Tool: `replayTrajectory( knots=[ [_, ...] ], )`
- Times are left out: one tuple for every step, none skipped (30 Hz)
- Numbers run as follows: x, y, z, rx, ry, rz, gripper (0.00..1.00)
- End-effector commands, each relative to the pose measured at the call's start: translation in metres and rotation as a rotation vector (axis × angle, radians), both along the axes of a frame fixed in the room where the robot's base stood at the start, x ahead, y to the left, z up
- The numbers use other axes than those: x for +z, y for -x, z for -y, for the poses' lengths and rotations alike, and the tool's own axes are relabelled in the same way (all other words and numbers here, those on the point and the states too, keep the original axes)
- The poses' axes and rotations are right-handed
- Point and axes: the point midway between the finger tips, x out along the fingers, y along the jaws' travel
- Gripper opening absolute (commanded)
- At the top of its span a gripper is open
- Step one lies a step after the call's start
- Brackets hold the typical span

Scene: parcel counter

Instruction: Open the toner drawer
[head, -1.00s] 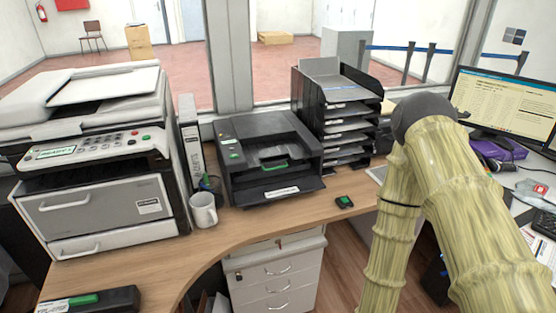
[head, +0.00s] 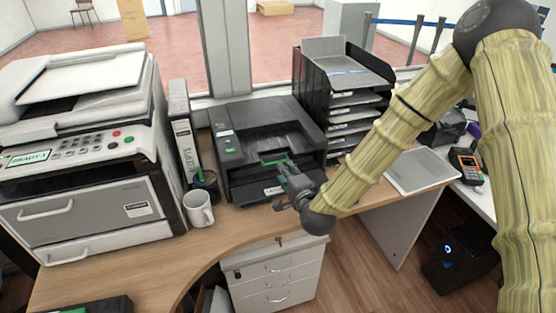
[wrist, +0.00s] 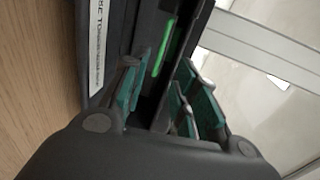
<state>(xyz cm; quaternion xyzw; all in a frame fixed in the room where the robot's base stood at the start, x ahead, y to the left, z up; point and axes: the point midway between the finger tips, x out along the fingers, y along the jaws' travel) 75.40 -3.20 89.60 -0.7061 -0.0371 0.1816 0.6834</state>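The black printer (head: 262,135) stands on the wooden counter. Its front recess holds a green bar (head: 273,158), and a white label sits on the dark front ledge below it. In the wrist view the green bar (wrist: 163,45) lies ahead, roughly in line with the gap between my fingers. The partly readable label (wrist: 97,40) is to the left of them. My gripper (head: 288,172) is at the printer's front, with its teal finger pads apart and nothing between them. In the wrist view my gripper (wrist: 165,95) appears open. It partly hides the printer's right front.
A white mug (head: 198,208) stands left of the printer, beside a large grey copier (head: 85,190). A black paper-tray stack (head: 350,115) stands close on the right. A drawer cabinet (head: 275,278) is below the counter.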

Motion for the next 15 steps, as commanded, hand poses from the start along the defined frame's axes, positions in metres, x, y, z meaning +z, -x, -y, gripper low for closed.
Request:
replayTrajectory(
  knots=[
    [0.0, -0.008, -0.003, 0.0, 0.002, 0.002, 0.29],
    [-0.001, -0.013, -0.004, -0.001, 0.002, 0.002, 0.29],
    [-0.003, -0.019, -0.006, 0.0, 0.003, 0.001, 0.29],
    [-0.004, -0.024, -0.008, 0.001, 0.003, 0.001, 0.29],
    [-0.005, -0.028, -0.01, 0.001, 0.003, 0.0, 0.29],
    [-0.006, -0.034, -0.011, 0.0, 0.003, 0.001, 0.29],
    [-0.007, -0.039, -0.013, 0.0, 0.003, 0.001, 0.29],
    [-0.008, -0.043, -0.014, 0.001, 0.003, 0.001, 0.29],
    [-0.01, -0.048, -0.017, 0.002, 0.004, 0.0, 0.29],
    [-0.011, -0.052, -0.019, 0.003, 0.004, 0.0, 0.29],
    [-0.012, -0.056, -0.02, 0.002, 0.004, 0.0, 0.29],
    [-0.013, -0.06, -0.021, 0.002, 0.004, 0.0, 0.29],
    [-0.014, -0.064, -0.022, 0.002, 0.004, -0.001, 0.29],
    [-0.014, -0.066, -0.023, 0.002, 0.003, 0.0, 0.29],
    [-0.015, -0.07, -0.024, 0.002, 0.003, -0.001, 0.29]
  ],
)
